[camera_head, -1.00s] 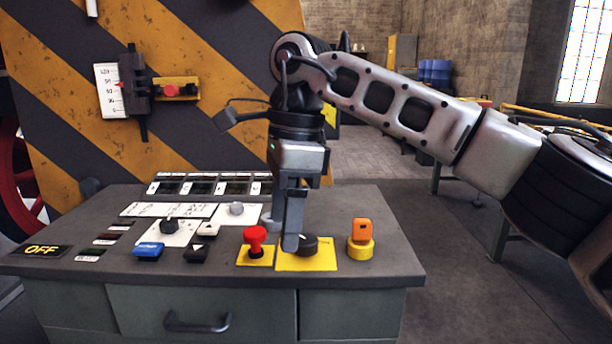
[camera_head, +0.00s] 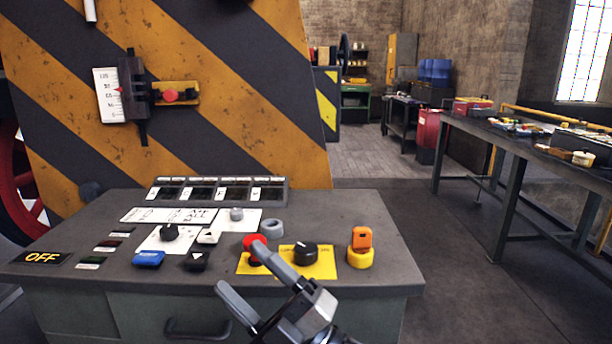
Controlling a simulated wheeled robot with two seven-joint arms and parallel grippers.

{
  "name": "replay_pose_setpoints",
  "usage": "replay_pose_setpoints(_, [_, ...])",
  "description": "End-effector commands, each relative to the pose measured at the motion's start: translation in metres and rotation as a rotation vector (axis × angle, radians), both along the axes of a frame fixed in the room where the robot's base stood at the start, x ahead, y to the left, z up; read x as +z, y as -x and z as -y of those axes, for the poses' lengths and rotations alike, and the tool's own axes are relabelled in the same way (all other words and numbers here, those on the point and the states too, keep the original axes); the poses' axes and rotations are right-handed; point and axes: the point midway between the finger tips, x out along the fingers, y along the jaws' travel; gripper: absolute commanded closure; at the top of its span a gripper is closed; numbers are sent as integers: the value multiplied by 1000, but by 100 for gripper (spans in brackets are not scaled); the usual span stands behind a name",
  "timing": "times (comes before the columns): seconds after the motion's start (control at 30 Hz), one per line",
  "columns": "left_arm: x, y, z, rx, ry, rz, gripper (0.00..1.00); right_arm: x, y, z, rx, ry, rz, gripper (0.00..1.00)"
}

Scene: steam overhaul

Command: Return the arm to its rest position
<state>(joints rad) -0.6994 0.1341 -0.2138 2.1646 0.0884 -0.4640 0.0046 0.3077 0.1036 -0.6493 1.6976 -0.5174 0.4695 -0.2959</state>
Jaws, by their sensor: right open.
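My right gripper (camera_head: 240,268) is low in the head view, in front of the control desk (camera_head: 340,212). Its two grey fingers are spread apart with nothing between them. One fingertip overlaps the red button (camera_head: 252,241) in the picture; whether it touches cannot be told. The black rotary knob (camera_head: 305,252) on its yellow plate shows just right of the fingers, clear of them. The rest of my right arm is mostly below the picture. My left gripper is not in view.
An orange switch on a yellow base (camera_head: 361,249) stands at the desk's right. A blue button (camera_head: 149,259) and an OFF plate (camera_head: 42,258) are at the left. A striped panel (camera_head: 240,110) rises behind. A long workbench (camera_head: 510,142) stands at the right, with open floor before it.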

Motion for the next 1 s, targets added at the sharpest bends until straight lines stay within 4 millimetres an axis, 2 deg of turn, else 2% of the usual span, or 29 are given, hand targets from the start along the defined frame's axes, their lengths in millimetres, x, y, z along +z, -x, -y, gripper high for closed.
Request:
replay_pose_setpoints(0.03, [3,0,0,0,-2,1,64,-26,-6,24,-60,-64,-193,34])
replay_pose_setpoints(0.1, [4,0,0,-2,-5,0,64,-64,-10,57,-142,-143,-446,34])
replay_pose_setpoints(0.2, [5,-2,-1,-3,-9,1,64,-125,0,103,-250,-246,-789,34])
replay_pose_setpoints(0.27, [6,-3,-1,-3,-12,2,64,-161,15,128,-309,-299,-979,34])
replay_pose_setpoints(0.3, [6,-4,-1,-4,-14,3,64,-183,28,143,-344,-333,-1097,34])
replay_pose_setpoints(0.4, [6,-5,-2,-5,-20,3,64,-229,65,173,-426,-402,-1352,34])
replay_pose_setpoints(0.5, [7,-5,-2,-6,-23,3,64,-260,102,193,-487,-451,-1544,34])
replay_pose_setpoints(0.6, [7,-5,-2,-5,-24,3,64,-277,127,205,-527,-481,-1665,34])
replay_pose_setpoints(0.7, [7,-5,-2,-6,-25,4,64,-285,140,211,-547,-496,-1725,34])
replay_pose_setpoints(1.0, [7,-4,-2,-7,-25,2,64,-287,143,211,-549,-498,-1736,34])
